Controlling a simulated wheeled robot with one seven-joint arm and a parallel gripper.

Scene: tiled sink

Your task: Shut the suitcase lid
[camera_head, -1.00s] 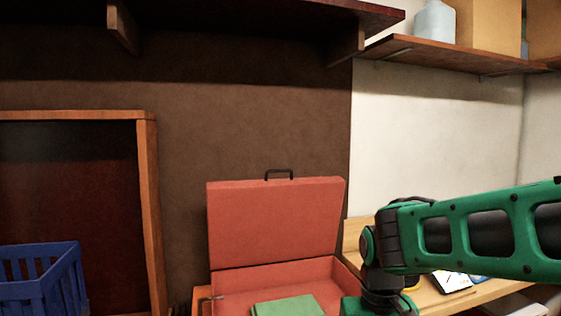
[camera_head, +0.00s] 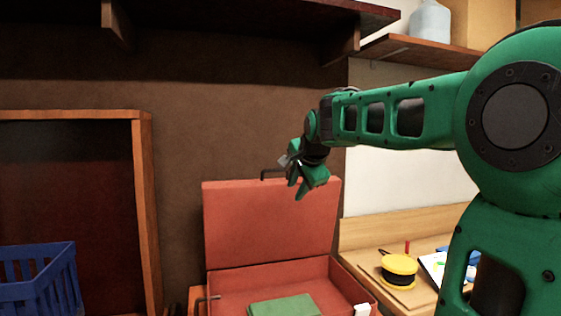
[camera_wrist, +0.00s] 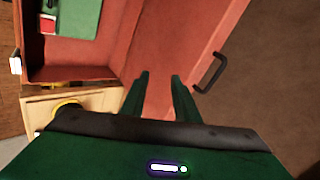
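The red suitcase stands open, its lid (camera_head: 262,225) upright against the brown wall with a black handle (camera_head: 270,174) on its top edge. Its base (camera_head: 235,280) holds a green item (camera_head: 285,306). My gripper (camera_head: 299,188) is at the top edge of the lid, right of the handle. In the wrist view my gripper (camera_wrist: 159,85) has its two green fingers apart with nothing between them. The lid (camera_wrist: 185,50) lies beyond the fingertips, and the handle (camera_wrist: 211,72) is to their right. I cannot tell whether the fingers touch the lid.
A wooden desk (camera_head: 405,222) at right bears a yellow spool (camera_head: 398,266). A blue crate (camera_head: 40,280) is at the lower left by a wooden frame (camera_head: 145,215). A shelf (camera_head: 430,55) with a bottle (camera_head: 430,20) is above right. A small white item (camera_head: 362,310) is at the suitcase's right front.

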